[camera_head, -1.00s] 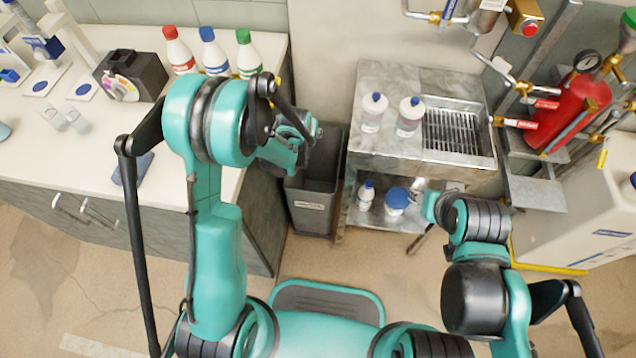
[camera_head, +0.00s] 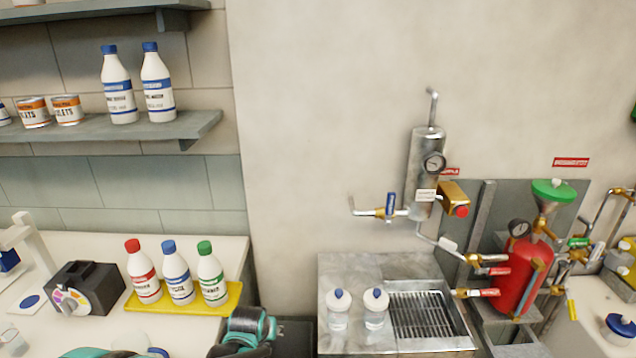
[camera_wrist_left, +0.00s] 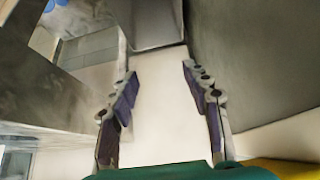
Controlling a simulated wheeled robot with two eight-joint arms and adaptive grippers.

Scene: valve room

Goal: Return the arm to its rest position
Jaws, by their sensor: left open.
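My left gripper (camera_wrist_left: 160,85) is open in the left wrist view. Its two dark-padded fingers stand wide apart with nothing between them. Pale floor shows beyond them, with grey metal surfaces to either side. In the head view a teal and black part of my left arm (camera_head: 248,328) shows at the bottom edge, right of the white counter; its fingers cannot be made out there. My right gripper is in neither current view.
Three bottles (camera_head: 176,280) stand on a yellow tray (camera_head: 222,302) on the white counter (camera_head: 95,246), beside a black dial box (camera_head: 88,288). A steel sink table (camera_head: 335,270) holds two small bottles. A red tank (camera_head: 520,276) and valve pipes are at right.

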